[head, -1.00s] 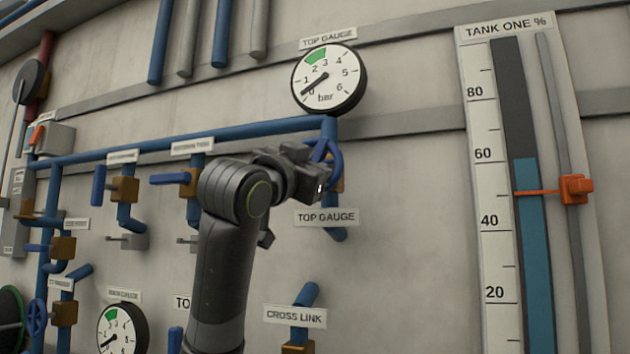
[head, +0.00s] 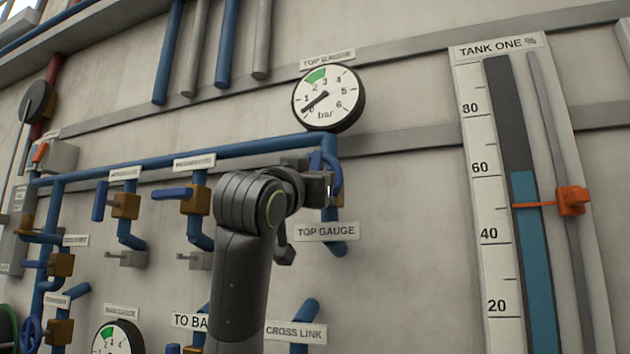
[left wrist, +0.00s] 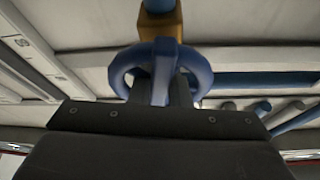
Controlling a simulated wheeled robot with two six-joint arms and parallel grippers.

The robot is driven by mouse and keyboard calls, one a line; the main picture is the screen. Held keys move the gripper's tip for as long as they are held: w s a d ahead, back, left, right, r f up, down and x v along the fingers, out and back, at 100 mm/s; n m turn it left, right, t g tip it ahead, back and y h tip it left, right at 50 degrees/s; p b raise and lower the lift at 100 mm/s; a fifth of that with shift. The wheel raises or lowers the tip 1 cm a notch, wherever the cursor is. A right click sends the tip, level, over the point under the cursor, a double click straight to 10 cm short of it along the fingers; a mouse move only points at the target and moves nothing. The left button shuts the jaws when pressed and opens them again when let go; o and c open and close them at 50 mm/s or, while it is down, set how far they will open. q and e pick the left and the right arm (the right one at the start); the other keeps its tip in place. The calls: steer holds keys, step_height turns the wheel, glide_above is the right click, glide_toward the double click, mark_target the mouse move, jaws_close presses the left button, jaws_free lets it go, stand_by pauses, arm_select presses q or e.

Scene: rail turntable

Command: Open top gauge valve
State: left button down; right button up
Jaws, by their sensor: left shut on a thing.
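The top gauge valve's blue handwheel (head: 336,165) is on the blue pipe below the top gauge (head: 328,98). In the left wrist view the handwheel (left wrist: 121,75) is straight ahead, with its brass body (left wrist: 160,27) behind it. My left gripper (head: 324,184) is shut on the handwheel; its fingers (left wrist: 163,92) lie at the wheel's middle spoke. Gripper and wrist partly hide the wheel in the head view. The gauge needle points near zero. The TOP GAUGE label (head: 327,231) is just below. My right gripper is not in view.
To the left are valves with blue lever handles (head: 172,193) and brass bodies. Below are the CROSS LINK label (head: 295,333) and another gauge (head: 117,338). The tank one level scale (head: 484,200) with its orange pointer (head: 572,201) is at right. Bare wall lies between.

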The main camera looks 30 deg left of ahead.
arm_select(q)
steer(key=c, duration=1.4)
jaws_free()
steer(key=shift+o, duration=0.2)
steer(key=b+v, duration=0.8)
steer(key=v, duration=0.9)
steer(key=shift+s+b, duration=0.2)
steer(key=shift+b, duration=0.15)
steer(key=shift+d+f, duration=0.1)
